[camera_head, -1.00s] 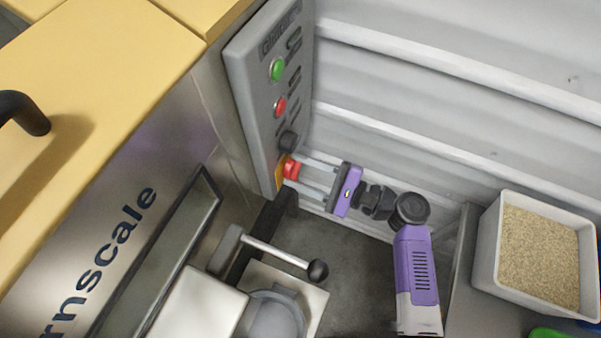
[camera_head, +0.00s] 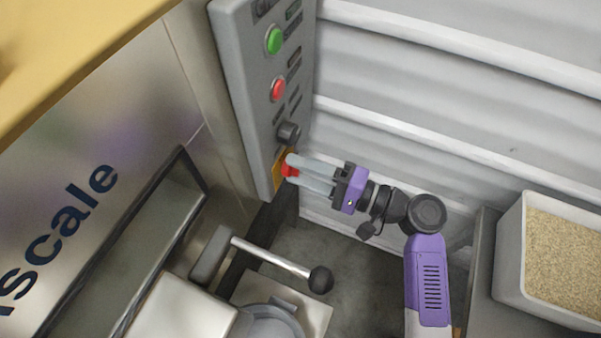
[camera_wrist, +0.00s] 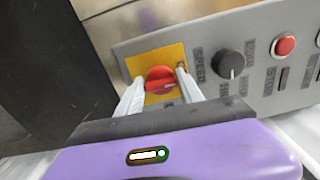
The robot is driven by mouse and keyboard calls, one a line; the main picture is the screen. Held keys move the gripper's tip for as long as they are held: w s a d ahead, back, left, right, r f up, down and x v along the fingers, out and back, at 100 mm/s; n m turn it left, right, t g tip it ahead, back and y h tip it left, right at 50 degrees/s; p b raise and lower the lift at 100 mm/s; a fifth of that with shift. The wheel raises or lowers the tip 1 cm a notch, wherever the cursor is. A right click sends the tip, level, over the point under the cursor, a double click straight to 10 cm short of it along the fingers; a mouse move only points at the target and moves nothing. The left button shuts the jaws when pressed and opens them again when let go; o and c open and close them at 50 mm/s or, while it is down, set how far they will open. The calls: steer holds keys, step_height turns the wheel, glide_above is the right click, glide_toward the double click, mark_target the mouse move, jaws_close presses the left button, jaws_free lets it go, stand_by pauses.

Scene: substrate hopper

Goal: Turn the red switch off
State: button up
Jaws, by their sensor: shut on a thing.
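The red switch (camera_wrist: 160,79) is a round red knob on a yellow plate (camera_wrist: 172,56) at the low end of the grey control panel. In the head view the red switch (camera_head: 289,167) shows partly behind my fingers. My gripper (camera_head: 293,170) reaches it from the right. In the wrist view my gripper (camera_wrist: 158,85) has one finger on each side of the knob, shut on it. The fingertips lie close to the yellow plate.
A black speed knob (camera_head: 288,133), a red button (camera_head: 278,89) and a green button (camera_head: 274,41) sit higher on the panel. A lever with a black ball (camera_head: 320,279) stands below. A bin of grain (camera_head: 510,255) is at right.

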steer(key=shift+f+n, duration=0.1)
steer(key=shift+n, duration=0.3)
steer(key=o, duration=1.4)
steer(key=shift+d, duration=0.15)
steer(key=v, duration=0.7)
steer(key=shift+s+d, duration=0.15)
steer(key=shift+d, duration=0.15)
